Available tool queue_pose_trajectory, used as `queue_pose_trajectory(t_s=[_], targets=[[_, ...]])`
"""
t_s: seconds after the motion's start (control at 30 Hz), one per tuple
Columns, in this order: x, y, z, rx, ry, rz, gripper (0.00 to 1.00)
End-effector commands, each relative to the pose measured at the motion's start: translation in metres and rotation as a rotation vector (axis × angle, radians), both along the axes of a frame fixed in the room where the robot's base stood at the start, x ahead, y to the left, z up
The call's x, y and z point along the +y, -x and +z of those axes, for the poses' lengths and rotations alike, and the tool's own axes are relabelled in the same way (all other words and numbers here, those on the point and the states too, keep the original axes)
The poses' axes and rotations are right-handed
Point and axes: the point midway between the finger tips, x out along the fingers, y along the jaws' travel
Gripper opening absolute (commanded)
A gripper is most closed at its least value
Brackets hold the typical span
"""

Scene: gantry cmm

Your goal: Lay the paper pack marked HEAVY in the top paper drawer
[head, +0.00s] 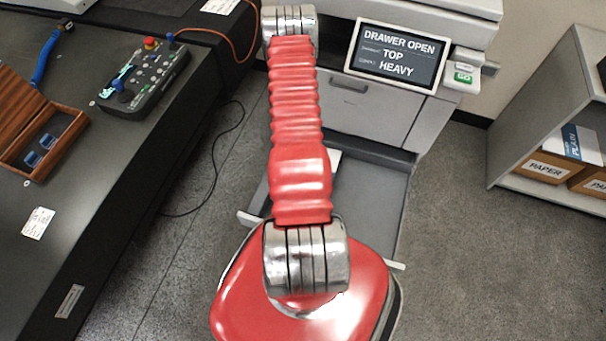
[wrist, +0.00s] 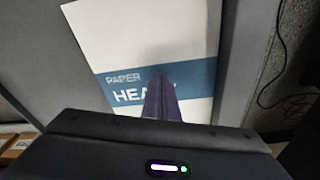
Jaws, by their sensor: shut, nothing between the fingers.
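The paper pack marked HEAVY (wrist: 150,35) is white with a blue band and lies flat on a grey surface in the wrist view, inside what looks like the open drawer. In the head view a white corner of it (head: 335,158) seems to show beside my red arm. The open top paper drawer (head: 378,205) extends from the printer, partly hidden by my arm. My gripper (wrist: 162,82) is shut and empty, its fingers in front of the pack's band. Whether they touch the pack is unclear. In the head view my gripper is hidden.
The printer screen (head: 397,55) reads DRAWER OPEN, TOP, HEAVY, with a green GO button (head: 463,77) beside it. A shelf (head: 540,120) with paper boxes stands right. A dark table (head: 75,190) with a control pendant (head: 145,75) fills the left. Floor right of the drawer is clear.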

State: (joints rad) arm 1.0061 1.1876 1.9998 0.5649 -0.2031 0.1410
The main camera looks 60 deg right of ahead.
Motion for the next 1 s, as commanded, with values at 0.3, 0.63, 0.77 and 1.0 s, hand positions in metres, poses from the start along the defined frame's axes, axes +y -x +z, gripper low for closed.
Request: queue_pose_trajectory(t_s=[0.3, 0.63, 0.77, 1.0], targets=[[-0.001, 0.000, 0.004, -0.001, 0.002, -0.001, 0.00], [0.032, -0.004, 0.007, 0.001, -0.001, 0.003, 0.00], [0.055, -0.008, 0.007, 0.002, -0.001, 0.003, 0.00], [0.092, -0.013, 0.007, 0.002, 0.000, 0.004, 0.00]])
